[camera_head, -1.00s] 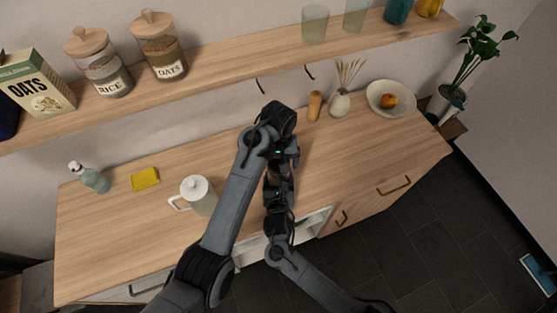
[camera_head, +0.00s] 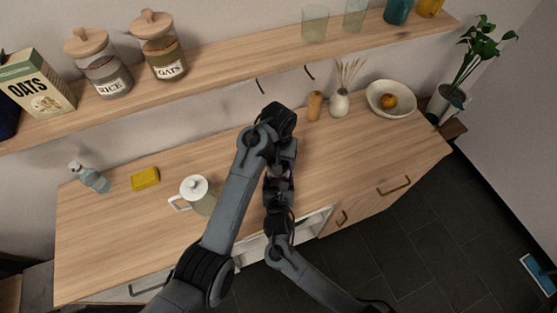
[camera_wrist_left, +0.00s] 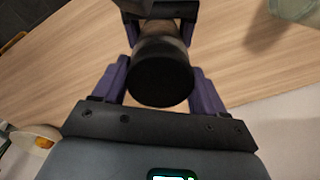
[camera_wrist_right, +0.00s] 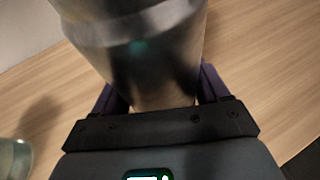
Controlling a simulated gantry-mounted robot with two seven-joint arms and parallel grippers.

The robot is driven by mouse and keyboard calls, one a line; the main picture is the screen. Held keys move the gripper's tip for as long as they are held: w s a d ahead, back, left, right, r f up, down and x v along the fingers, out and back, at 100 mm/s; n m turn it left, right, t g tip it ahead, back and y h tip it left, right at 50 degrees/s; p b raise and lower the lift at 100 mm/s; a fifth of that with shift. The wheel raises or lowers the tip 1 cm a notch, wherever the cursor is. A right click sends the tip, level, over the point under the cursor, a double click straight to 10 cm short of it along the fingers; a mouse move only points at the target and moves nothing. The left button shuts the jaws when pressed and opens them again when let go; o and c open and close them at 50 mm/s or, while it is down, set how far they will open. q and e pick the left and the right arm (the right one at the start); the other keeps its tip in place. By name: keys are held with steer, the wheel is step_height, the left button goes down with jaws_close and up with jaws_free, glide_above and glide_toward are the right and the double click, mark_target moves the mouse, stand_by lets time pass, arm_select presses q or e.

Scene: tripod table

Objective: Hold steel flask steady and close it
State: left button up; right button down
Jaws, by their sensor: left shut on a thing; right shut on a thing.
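The steel flask (camera_wrist_right: 150,75) fills the upper middle of the right wrist view, between the purple fingers of my right gripper (camera_wrist_right: 155,95), which is shut on it. The black round lid (camera_wrist_left: 162,80) shows end-on in the left wrist view, between the fingers of my left gripper (camera_wrist_left: 162,88), which is shut on it. Part of the flask and my right gripper show just beyond the lid. In the head view my left gripper (camera_head: 284,158) and right gripper (camera_head: 278,187) meet above the table and mostly hide the flask. I cannot tell whether the lid is fully seated.
A pale lidded jug (camera_head: 203,202) stands left of my arms on the wooden table (camera_head: 110,235). A yellow sponge (camera_head: 145,179) and a soap bottle (camera_head: 95,179) are farther left. A vase (camera_head: 340,104) and a bowl (camera_head: 380,105) stand at the back right.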

arm_select(q)
steer(key=shift+m, duration=0.5)
steer(key=o, duration=1.2)
steer(key=shift+c, duration=0.2)
steer(key=shift+r, duration=0.15)
steer(key=shift+r, duration=2.15)
steer(key=shift+c, duration=0.5)
